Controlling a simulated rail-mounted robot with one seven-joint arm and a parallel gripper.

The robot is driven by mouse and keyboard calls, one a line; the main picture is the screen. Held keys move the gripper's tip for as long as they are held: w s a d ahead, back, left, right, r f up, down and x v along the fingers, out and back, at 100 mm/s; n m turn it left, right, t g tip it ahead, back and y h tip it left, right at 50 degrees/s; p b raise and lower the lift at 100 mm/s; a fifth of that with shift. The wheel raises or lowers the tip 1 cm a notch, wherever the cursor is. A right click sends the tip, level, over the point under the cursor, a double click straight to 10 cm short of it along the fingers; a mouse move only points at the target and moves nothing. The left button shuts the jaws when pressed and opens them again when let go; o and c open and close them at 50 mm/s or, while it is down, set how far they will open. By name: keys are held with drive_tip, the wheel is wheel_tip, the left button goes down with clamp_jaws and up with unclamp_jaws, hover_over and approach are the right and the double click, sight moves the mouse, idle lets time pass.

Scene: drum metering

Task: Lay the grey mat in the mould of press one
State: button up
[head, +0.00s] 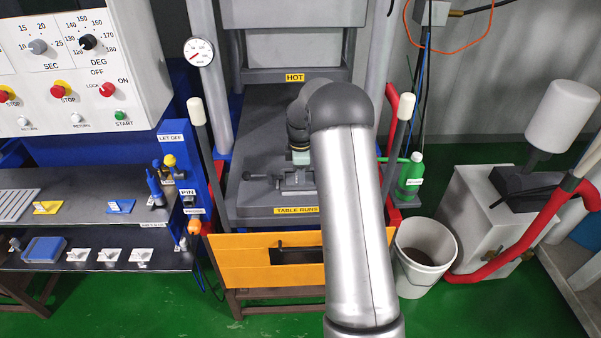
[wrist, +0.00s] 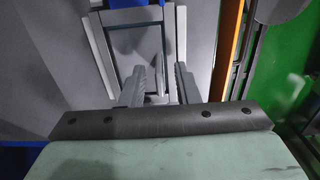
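The press (head: 270,110) stands in the middle of the head view, with a HOT label above its grey table. The mould (head: 296,184) sits on that table, with a handle at its left; my arm hides part of it. In the wrist view a dark rectangular frame with a grey inside, seemingly the mould (wrist: 117,60), lies beyond my fingers. My gripper (wrist: 160,84) is over it, its two ribbed fingers apart with a gap between them. I cannot pick out the grey mat for certain; whether the frame's grey inside is the mat or bare metal I cannot tell.
A shelf unit (head: 100,213) with a grey slatted piece (head: 14,205) and a blue tray (head: 44,250) stands left. A red lever (head: 399,110), green bottle (head: 411,177) and white bucket (head: 423,258) are right of the press. An orange panel (head: 240,262) fronts the table.

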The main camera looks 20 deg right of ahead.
wheel_tip(320, 180, up, 11)
drive_tip(key=b, duration=0.2)
drive_tip(key=s+a+r+m, duration=0.3)
drive_tip(key=s+a+r, duration=0.2)
drive_tip(key=s+a, duration=0.2)
drive_tip(key=s+a+f+m, duration=0.1)
drive_tip(key=s+a+m, duration=0.2)
drive_tip(key=s, duration=0.6)
drive_tip(key=s+a+f+m, duration=0.2)
drive_tip(key=s+a+m, duration=0.2)
drive_tip(key=s, duration=0.6)
drive_tip(key=s+a+f+m, duration=0.1)
drive_tip(key=s+a+m, duration=0.2)
drive_tip(key=s, duration=0.7)
drive_tip(key=shift+a+f+m+t, duration=0.25)
drive_tip(key=shift+a+m+t, duration=0.05)
drive_tip(key=shift+t, duration=0.1)
drive_tip(key=shift+s, duration=0.1)
